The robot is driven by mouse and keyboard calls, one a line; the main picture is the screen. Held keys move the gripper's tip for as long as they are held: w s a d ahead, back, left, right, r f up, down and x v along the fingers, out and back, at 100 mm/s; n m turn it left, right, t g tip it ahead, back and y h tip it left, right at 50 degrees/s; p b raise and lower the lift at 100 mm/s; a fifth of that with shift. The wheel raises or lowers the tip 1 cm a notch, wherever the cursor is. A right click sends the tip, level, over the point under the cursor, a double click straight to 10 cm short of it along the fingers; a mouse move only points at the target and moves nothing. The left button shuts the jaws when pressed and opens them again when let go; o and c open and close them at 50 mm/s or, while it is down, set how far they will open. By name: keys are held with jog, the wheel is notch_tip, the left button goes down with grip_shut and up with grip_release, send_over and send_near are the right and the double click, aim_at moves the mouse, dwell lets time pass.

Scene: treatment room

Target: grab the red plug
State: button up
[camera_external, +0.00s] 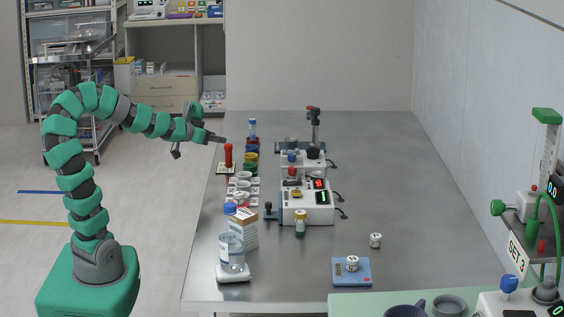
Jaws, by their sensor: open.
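The red plug (228,155) appears to be the upright red peg near the left edge of the metal table, standing on a small pale base. My gripper (199,147) is at the end of my green arm, coming in from the left. It is open and empty, just to the left of the red plug and at about the height of its top. The gap between fingers and plug is small, and I cannot tell its depth.
Coloured cups (251,157) stand right behind the plug, and white cups (243,178) in front. White devices (307,208) with displays stand to the right. A bottle (231,250) and a carton (244,230) stand nearer. The table's right side (400,180) is clear.

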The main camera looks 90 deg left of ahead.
jog(key=n+b, duration=0.1)
send_near(230, 157)
jog(key=r, duration=0.1)
jog(key=shift+w+a+f+g+y+p, duration=0.3)
jog(key=shift+a+g+p, duration=0.25)
jog(key=shift+p, duration=0.5)
jog(key=shift+p+x, duration=0.55)
jog(key=shift+x, duration=0.65)
jog(key=x, duration=0.3)
jog(key=shift+d, duration=0.15)
jog(key=shift+w+a+f, duration=0.1)
jog(key=shift+w+a, duration=0.15)
jog(key=shift+a, duration=0.05)
jog(key=b+x, duration=0.1)
jog(key=x, duration=0.1)
jog(key=b+x, duration=0.1)
jog(key=x, duration=0.1)
jog(key=shift+s+f, duration=0.1)
jog(key=shift+f, duration=0.25)
jog(key=shift+w+a+f, duration=0.1)
jog(key=shift+w+a, duration=0.25)
jog(key=shift+a, duration=0.05)
grip_shut()
